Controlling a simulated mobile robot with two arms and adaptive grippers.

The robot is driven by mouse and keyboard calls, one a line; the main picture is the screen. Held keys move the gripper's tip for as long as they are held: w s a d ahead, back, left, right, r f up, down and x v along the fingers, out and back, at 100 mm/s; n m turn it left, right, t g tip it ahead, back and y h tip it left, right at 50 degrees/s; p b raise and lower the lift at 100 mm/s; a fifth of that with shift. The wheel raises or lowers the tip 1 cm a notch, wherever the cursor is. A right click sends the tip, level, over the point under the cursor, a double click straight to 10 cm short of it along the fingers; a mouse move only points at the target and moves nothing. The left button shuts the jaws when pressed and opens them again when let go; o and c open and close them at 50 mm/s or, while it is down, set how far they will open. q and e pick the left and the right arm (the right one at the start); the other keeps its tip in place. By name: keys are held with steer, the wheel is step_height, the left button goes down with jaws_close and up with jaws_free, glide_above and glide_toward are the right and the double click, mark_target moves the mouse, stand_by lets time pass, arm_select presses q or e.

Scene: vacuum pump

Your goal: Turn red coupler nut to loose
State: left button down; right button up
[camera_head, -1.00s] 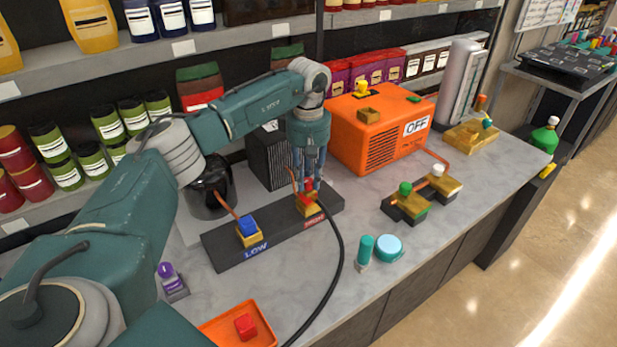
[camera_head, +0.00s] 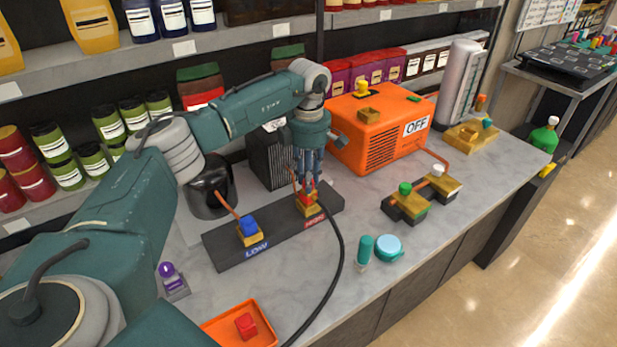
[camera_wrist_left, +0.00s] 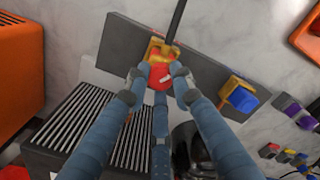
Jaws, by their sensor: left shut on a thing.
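The red coupler nut (camera_head: 308,197) sits on a brass fitting (camera_head: 309,209) at the right end of the dark manifold block (camera_head: 278,232), beside the red label. My left gripper (camera_head: 308,185) points down over it with its fingers shut around the nut. In the left wrist view, the red nut (camera_wrist_left: 160,76) shows between the fingertips (camera_wrist_left: 158,78), with a small white mark on its top. The blue nut (camera_head: 248,225) sits on its own brass fitting at the LOW end. My right gripper is not in view.
A black hose (camera_head: 341,245) runs from the red-nut fitting to the table front. The orange pump (camera_head: 375,130) reads OFF and stands behind right. An orange tray (camera_head: 262,322) with a red cap lies in front.

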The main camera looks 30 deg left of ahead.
arm_select(q)
steer(key=n, duration=0.6)
steer(key=shift+n, duration=0.4)
stand_by(0.3)
steer(key=c, duration=1.5)
jaws_free()
step_height(320, 180, up, 12)
steer(key=shift+r, duration=0.1)
